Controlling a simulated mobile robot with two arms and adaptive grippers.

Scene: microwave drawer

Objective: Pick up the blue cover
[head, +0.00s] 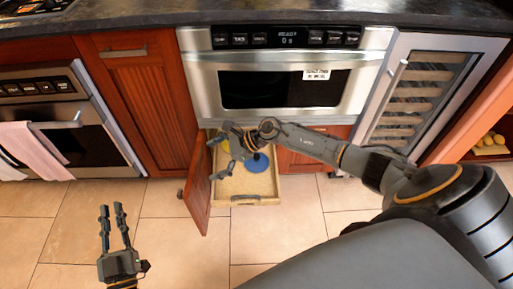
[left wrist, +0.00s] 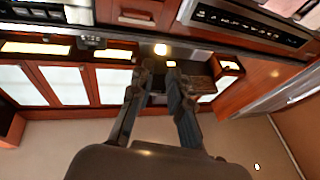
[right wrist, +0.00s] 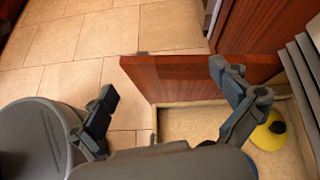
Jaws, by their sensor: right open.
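The blue cover (head: 260,165) is a round blue disc with a dark knob. It lies in the pulled-out drawer (head: 266,188) below the microwave. My right gripper (head: 231,150) is open and empty, over the left part of the drawer, to the left of the blue cover.
A yellow cover (right wrist: 270,135) with a dark knob lies in the drawer. An open wooden cabinet door (head: 199,190) stands along the drawer's left side. The microwave (head: 285,88) is above. The tiled floor (head: 165,235) in front is clear.

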